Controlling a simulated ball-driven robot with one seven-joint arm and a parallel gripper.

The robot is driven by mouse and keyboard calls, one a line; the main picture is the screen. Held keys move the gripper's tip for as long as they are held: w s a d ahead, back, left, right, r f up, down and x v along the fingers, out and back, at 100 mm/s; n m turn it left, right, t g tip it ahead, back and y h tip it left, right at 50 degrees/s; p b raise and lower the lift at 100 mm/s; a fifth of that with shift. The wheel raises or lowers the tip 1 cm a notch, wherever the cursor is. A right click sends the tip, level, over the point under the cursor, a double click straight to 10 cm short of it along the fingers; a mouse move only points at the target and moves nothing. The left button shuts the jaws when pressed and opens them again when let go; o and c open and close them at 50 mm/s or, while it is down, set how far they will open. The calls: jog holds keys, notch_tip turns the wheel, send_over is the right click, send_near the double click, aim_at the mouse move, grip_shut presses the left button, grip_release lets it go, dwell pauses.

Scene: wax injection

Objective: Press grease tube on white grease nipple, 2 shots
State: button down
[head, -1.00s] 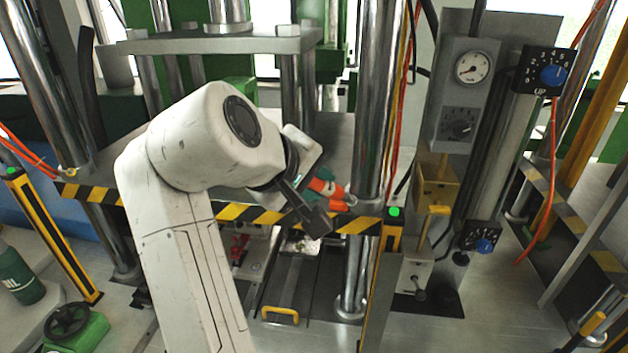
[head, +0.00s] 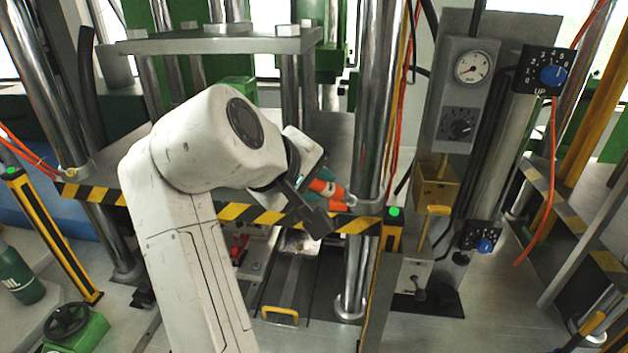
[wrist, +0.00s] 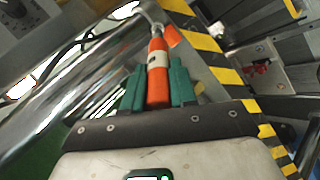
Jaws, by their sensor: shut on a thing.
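My gripper (wrist: 159,88) is shut on the orange grease tube (wrist: 158,72), which has a pale band around it. The green fingers sit on both sides of the tube. In the head view the tube (head: 325,187) shows past my wrist, beside a chrome column, its tip pointing right. In the wrist view its narrow, pale front end points away from me, at the column's edge. A small pale fitting lies at the tip there. I cannot tell the white grease nipple apart from the tip, or whether they touch.
The thick chrome column (head: 374,110) stands close to the tube. A yellow-black striped edge (head: 240,212) runs below my gripper. A control panel with a gauge (head: 470,68) stands to the right. A yellow handle (head: 280,315) is low in front.

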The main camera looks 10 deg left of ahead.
jog(key=shift+w+d+f, duration=0.3)
jog(key=shift+w+f, duration=0.1)
jog(key=shift+f, duration=0.05)
dwell(0.8)
jog(key=shift+s+a+r, duration=0.1)
jog(key=shift+r, duration=0.05)
jog(key=shift+s+a+r, duration=0.3)
jog(key=shift+s+r, duration=0.15)
jog(key=shift+r, duration=0.05)
jog(key=shift+r, duration=0.1)
jog(key=v, duration=0.5)
jog(key=shift+a+r, duration=0.35)
jog(key=shift+a, duration=0.15)
jog(key=shift+s+a, duration=0.1)
dwell(0.6)
